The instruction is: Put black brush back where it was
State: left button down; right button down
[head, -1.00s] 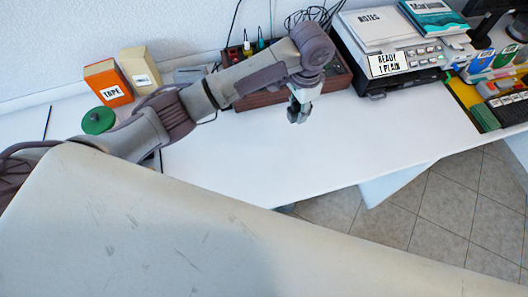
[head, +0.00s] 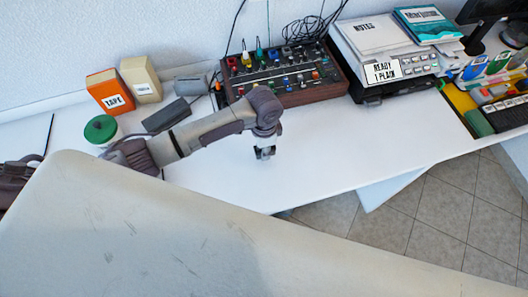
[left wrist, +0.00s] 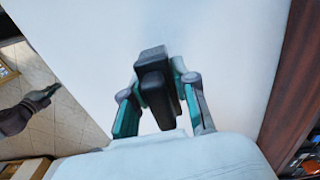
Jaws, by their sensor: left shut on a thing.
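The black brush (left wrist: 157,88) shows in the left wrist view as a dark block between the teal-tipped fingers of my left gripper (left wrist: 160,105). The gripper is shut on it. In the head view my left gripper (head: 264,153) points down over the white table in front of the mixer; the brush is small and mostly hidden there. I cannot tell whether it touches the table. In the left wrist view my right gripper (left wrist: 42,98) shows small at the left edge, over the tiled floor; its opening is unclear.
A dark block (head: 166,115) lies left of the mixer (head: 300,97). A printer (head: 385,90) and a yellow tray (head: 459,99) are at right. The table right of my gripper is clear.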

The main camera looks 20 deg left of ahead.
pick_arm(q)
notch_tip(320, 180, down, 3)
jog(key=shift+r, duration=0.15)
jog(key=shift+f, duration=0.3)
pick_arm(e)
jog(key=shift+w+d+r, duration=0.15)
jog(key=shift+w+d, duration=0.05)
jog(key=shift+d, duration=0.15)
pick_arm(q)
jog(key=shift+f, duration=0.15)
pick_arm(e)
jog(key=shift+d, duration=0.1)
pick_arm(q)
jog(key=c, duration=0.9)
grip_release()
notch_tip(320, 180, up, 12)
jog(key=shift+r, duration=0.15)
pick_arm(e)
jog(key=shift+a, duration=0.2)
